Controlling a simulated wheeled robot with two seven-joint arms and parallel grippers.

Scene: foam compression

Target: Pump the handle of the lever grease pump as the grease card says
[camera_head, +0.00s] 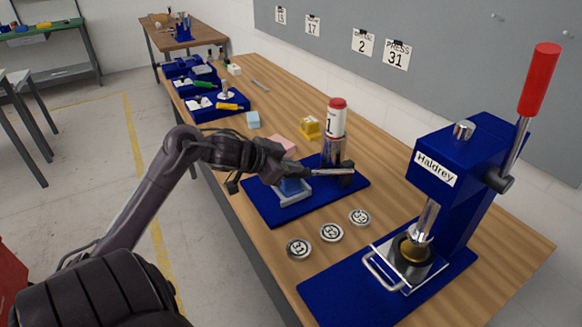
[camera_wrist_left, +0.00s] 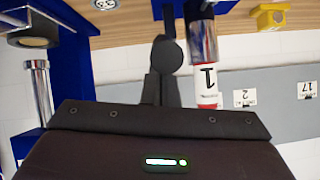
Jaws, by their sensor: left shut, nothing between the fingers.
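The upright steel cylinder (camera_head: 333,148) with a white sleeve marked 1 and a red cap stands on a blue base plate (camera_head: 262,203); I take it to be the grease pump. It also shows in the left wrist view (camera_wrist_left: 204,45). My left gripper (camera_head: 348,169) is shut and empty, in front of the cylinder's lower part. I cannot tell whether it touches it. The pump's handle is not clear behind the gripper. Cards hang on the wall, one marked 2 (camera_head: 362,43); its heading is too small to read surely. My right gripper is not in view.
A blue Haldrey press (camera_head: 462,165) with a red-gripped lever (camera_head: 539,80) stands at right. Several numbered discs lie in front of the blue plate, one nearest the edge (camera_head: 299,248). A yellow block (camera_head: 309,127) and blue bins (camera_head: 215,108) are further back.

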